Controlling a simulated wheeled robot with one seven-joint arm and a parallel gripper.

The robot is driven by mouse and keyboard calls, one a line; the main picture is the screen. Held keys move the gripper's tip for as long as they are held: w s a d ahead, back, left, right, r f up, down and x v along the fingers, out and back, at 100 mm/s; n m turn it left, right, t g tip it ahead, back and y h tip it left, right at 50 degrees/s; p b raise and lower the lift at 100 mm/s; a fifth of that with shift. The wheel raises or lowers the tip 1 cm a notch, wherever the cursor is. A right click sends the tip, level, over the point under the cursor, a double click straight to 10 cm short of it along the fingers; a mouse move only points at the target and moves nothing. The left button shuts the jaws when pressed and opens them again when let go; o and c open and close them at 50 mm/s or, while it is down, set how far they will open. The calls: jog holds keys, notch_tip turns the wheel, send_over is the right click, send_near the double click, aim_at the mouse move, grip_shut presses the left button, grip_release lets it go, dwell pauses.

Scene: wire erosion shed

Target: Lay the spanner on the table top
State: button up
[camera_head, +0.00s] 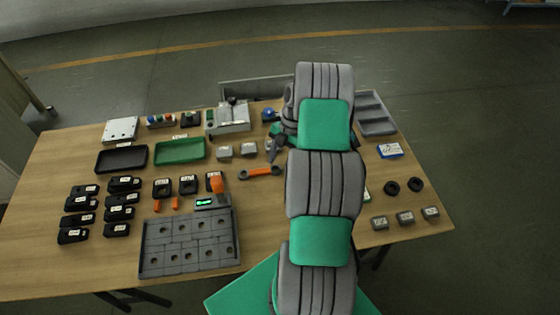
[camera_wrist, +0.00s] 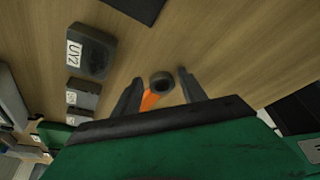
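The spanner (camera_head: 260,172) has an orange handle and dark ends. In the head view it lies about level on the wooden table top (camera_head: 265,210), just left of my arm. My gripper (camera_head: 273,152) is beside the spanner's right end, partly hidden by my arm. In the wrist view my gripper (camera_wrist: 160,78) has its two dark fingers apart, with visible gaps on either side of the spanner's ring end (camera_wrist: 162,82).
Grey labelled blocks (camera_head: 223,152) stand behind the spanner; one labelled block (camera_wrist: 90,52) is close in the wrist view. A grey slotted plate (camera_head: 190,245) lies front left, and a green tray (camera_head: 180,150) behind it. The table in front of the spanner is clear.

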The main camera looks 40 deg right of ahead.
jog(key=shift+o, duration=0.7)
jog(key=shift+r, duration=0.1)
